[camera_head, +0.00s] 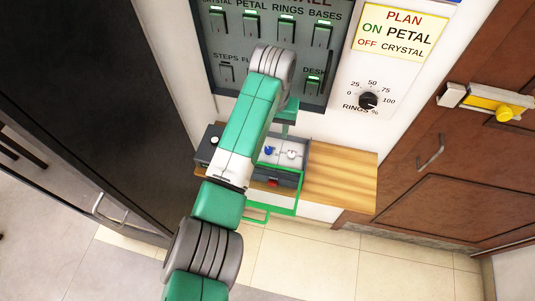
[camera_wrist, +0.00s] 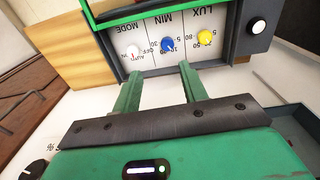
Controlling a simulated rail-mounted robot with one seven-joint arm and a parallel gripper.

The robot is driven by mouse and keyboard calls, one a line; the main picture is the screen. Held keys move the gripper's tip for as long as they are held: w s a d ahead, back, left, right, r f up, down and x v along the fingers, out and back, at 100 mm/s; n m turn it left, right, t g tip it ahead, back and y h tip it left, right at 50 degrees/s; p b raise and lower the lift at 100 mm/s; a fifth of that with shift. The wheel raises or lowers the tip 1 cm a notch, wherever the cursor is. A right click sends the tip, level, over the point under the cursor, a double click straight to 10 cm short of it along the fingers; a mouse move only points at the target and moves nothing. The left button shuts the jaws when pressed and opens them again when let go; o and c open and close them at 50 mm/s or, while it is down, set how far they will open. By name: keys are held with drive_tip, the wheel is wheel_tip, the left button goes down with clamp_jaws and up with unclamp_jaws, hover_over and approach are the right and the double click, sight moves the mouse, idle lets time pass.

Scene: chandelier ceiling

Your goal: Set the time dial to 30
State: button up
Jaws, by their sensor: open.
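The MIN dial is a blue knob (camera_wrist: 167,44) in the middle of a white panel in the wrist view, with 5, 10, 30 and OFF marked around it. Its pointer is too small to read surely. A white MODE knob (camera_wrist: 133,51) sits to its left and a yellow LUX knob (camera_wrist: 205,37) to its right. The blue knob also shows in the head view (camera_head: 268,151). My gripper (camera_wrist: 160,72) is open and empty, its two fingers apart just short of the blue knob. In the head view my arm hides most of the gripper.
The dark dial box (camera_head: 214,158) stands on a wooden shelf (camera_head: 345,178). A thin green frame (camera_head: 297,200) shows at its front. Above are a switch panel (camera_head: 232,45), a black RINGS knob (camera_head: 368,100) and a PLAN sign (camera_head: 400,35). A brown door (camera_head: 450,215) is at right.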

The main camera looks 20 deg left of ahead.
sight(268, 150)
drive_tip(key=shift+s+a+f+n, duration=0.3)
drive_tip(key=shift+a+f+n, duration=0.4)
drive_tip(key=shift+f, duration=0.05)
wheel_tip(268, 150, down, 8)
drive_tip(key=shift+d+r+b, duration=0.1)
drive_tip(key=shift+b, duration=0.4)
clamp_jaws()
